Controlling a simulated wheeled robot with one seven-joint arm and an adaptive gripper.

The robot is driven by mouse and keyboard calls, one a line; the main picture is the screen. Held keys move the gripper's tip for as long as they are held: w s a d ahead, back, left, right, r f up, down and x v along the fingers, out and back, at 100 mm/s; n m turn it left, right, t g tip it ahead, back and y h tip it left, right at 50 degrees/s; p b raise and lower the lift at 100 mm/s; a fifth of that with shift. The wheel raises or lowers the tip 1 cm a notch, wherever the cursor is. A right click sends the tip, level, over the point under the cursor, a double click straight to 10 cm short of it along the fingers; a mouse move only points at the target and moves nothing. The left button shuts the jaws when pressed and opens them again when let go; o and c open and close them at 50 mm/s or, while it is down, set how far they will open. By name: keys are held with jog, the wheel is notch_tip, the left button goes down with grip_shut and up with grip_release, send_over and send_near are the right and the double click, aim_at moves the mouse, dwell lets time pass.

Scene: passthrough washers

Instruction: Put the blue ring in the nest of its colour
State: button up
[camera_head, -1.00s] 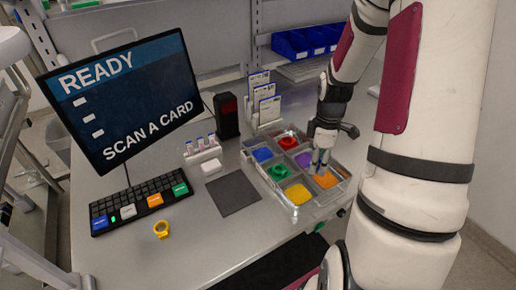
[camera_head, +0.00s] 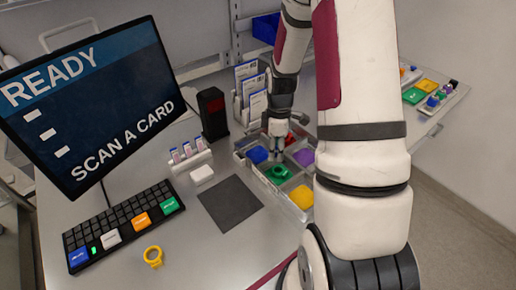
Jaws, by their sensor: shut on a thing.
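My gripper (camera_head: 277,157) points down over the sorting tray (camera_head: 293,207), between the blue nest (camera_head: 257,154) and the red nest (camera_head: 290,139), just behind the green nest (camera_head: 279,173). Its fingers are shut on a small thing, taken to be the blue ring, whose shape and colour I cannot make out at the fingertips. I cannot tell whether the fingertips touch the tray. The blue nest is a flat blue square at the tray's left back corner. A green ring seems to sit in the green nest.
Purple (camera_head: 303,157) and yellow (camera_head: 301,197) nests lie to the right; my arm hides the tray's right part. A yellow ring (camera_head: 153,257) lies by the keyboard (camera_head: 122,226). Card holders (camera_head: 252,92) and a black reader (camera_head: 213,113) stand behind. A dark mat (camera_head: 230,205) lies left of the tray.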

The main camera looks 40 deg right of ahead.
send_over(259, 155)
jog(key=shift+s+f, duration=0.3)
jog(key=shift+w+a+f, duration=0.15)
jog(key=shift+w, duration=0.15)
jog(key=shift+f+p, duration=0.45)
jog(key=shift+f, duration=1.15)
jog(key=shift+f, duration=0.15)
jog(key=o, duration=0.5)
